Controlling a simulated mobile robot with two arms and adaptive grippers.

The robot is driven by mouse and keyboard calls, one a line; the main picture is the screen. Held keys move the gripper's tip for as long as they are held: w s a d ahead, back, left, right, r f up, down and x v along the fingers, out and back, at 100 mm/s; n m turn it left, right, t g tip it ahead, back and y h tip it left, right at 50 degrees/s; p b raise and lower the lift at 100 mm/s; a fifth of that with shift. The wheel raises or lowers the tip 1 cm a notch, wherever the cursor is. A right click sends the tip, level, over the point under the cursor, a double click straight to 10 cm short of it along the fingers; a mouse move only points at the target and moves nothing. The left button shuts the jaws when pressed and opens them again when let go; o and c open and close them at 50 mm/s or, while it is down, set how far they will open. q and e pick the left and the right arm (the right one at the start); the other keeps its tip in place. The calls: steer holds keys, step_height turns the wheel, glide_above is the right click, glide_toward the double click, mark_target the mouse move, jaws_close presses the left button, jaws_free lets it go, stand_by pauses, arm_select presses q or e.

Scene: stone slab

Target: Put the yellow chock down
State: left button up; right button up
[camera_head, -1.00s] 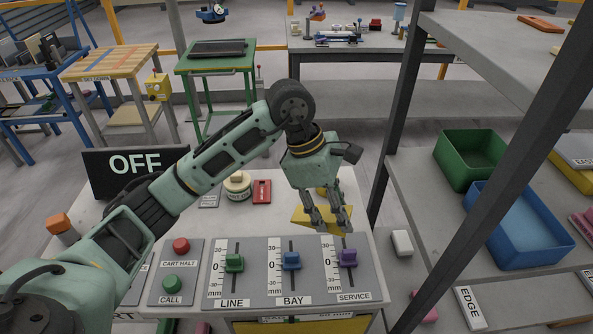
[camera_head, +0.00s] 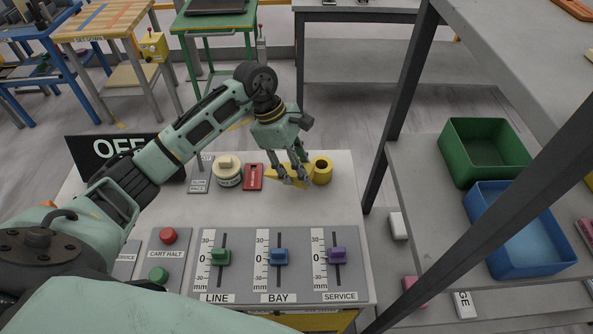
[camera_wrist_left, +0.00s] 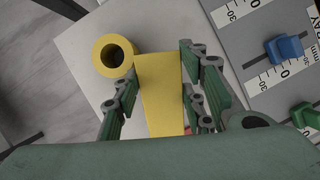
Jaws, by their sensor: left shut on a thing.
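The yellow chock (camera_head: 290,181) is a wedge-shaped block between the fingers of my left gripper (camera_head: 294,181), over the back of the light grey tabletop (camera_head: 338,207). In the left wrist view the chock (camera_wrist_left: 159,92) runs lengthwise between the two finger pairs of the gripper (camera_wrist_left: 159,95), which is shut on it. A yellow ring-shaped roll (camera_head: 322,171) stands just right of the chock; it also shows in the left wrist view (camera_wrist_left: 114,56). I cannot tell whether the chock touches the tabletop. My right gripper is not in view.
A cream round container (camera_head: 228,174) and a red block (camera_head: 253,177) lie left of the gripper. The slider panel (camera_head: 300,285) with green, blue and purple knobs is in front. A dark shelf post (camera_head: 404,100) rises at the right, beside green (camera_head: 487,167) and blue bins (camera_head: 515,238).

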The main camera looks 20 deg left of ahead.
mark_target(292, 169)
arm_select(q)
steer(key=shift+a+f+p, duration=0.25)
steer(key=shift+f+p, duration=0.05)
steer(key=shift+f, duration=0.2)
step_height(292, 169, down, 2)
steer(key=shift+f+p, duration=0.2)
steer(key=shift+p, duration=0.4)
steer(key=shift+f, duration=0.55)
steer(key=o, duration=0.7)
steer(key=shift+f, duration=0.1)
steer(key=o, duration=0.5)
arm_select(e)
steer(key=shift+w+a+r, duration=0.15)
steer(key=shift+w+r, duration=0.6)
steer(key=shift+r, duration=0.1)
